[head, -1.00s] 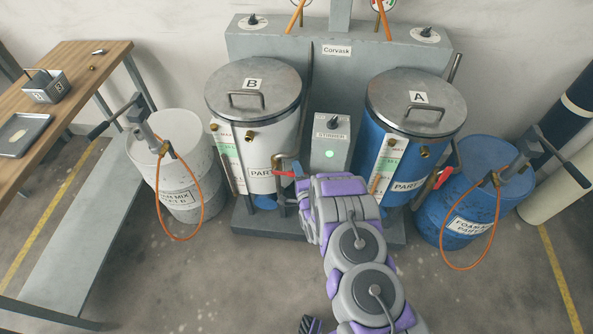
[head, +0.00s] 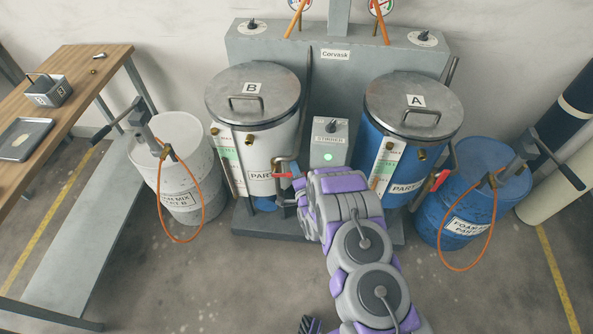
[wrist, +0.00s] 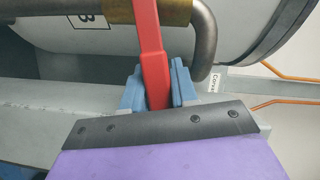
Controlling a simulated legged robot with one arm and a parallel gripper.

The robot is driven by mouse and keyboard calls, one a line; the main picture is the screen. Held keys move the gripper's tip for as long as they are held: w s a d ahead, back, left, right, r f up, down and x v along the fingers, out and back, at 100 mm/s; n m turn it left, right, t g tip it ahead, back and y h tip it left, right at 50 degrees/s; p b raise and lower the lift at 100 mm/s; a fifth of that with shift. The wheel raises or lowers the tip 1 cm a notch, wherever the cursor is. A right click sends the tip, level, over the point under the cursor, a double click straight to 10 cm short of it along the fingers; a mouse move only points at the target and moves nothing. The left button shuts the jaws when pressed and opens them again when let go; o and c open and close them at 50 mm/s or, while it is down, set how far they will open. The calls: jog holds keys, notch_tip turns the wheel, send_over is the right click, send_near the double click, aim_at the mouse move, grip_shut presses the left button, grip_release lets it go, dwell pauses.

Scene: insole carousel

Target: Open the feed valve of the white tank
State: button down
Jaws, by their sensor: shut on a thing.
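The white tank (head: 246,130) with lid B stands left of centre at the machine. Its feed valve has a red lever (head: 284,176) on a pipe low at the tank's right side. In the wrist view the red lever (wrist: 152,50) runs from a brass valve body (wrist: 178,12) down between the blue fingers of my gripper (wrist: 158,88). The fingers are shut on the lever.
The blue tank (head: 396,150) with lid A stands to the right, with its own red lever (head: 441,180). A stirrer box (head: 329,143) with a lit green light sits between the tanks. A white drum (head: 184,195) and a blue drum (head: 462,215) flank them.

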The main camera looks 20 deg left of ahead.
jog(key=shift+s+a+r+n+g+h+p, duration=0.2)
jog(key=shift+a+r+n+h+p, duration=0.2)
jog(key=shift+r+n+p, duration=0.35)
jog(key=shift+s+a+r+n+g+h+p, duration=0.1)
jog(key=shift+a+r+n+g+h+p, duration=0.25)
jog(key=shift+n, duration=0.65)
jog(key=shift+s+a+r+n+g+h+p, duration=0.15)
jog(key=shift+a+r+n+h+p, duration=0.25)
jog(key=shift+r+n+p, duration=0.35)
jog(key=shift+f, duration=0.15)
jog(key=shift+d, duration=0.1)
jog(key=c, duration=1.3)
grip_release()
jog(key=o, duration=0.3)
jog(key=shift+o, duration=0.2)
jog(key=shift+w, duration=0.1)
